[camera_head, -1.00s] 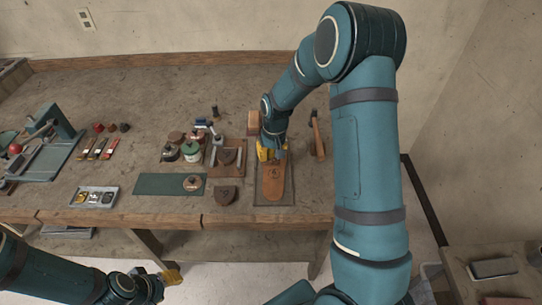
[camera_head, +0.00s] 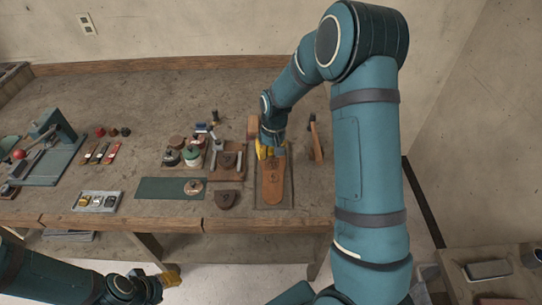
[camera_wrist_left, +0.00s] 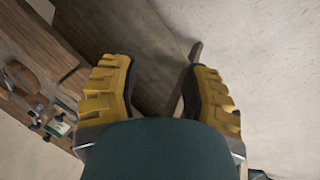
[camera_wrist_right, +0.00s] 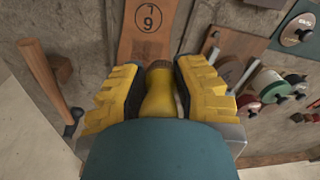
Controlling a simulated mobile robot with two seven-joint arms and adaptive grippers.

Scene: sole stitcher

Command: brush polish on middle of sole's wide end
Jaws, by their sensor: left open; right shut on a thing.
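The tan sole (camera_head: 272,188) lies lengthwise on a dark mat (camera_head: 289,203) near the table's front edge. In the right wrist view the sole (camera_wrist_right: 136,45) shows a circled mark. My right gripper (camera_head: 270,151) is over the far end of the sole. It is shut on a yellow-handled brush (camera_wrist_right: 158,92), whose brown head points down at the sole. The fingers and brush hide that end, and I cannot tell whether the brush touches it. My left gripper (camera_head: 171,277) is open and empty, low in front of the table; its fingers (camera_wrist_left: 157,80) stand apart.
The table's back middle is clear.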

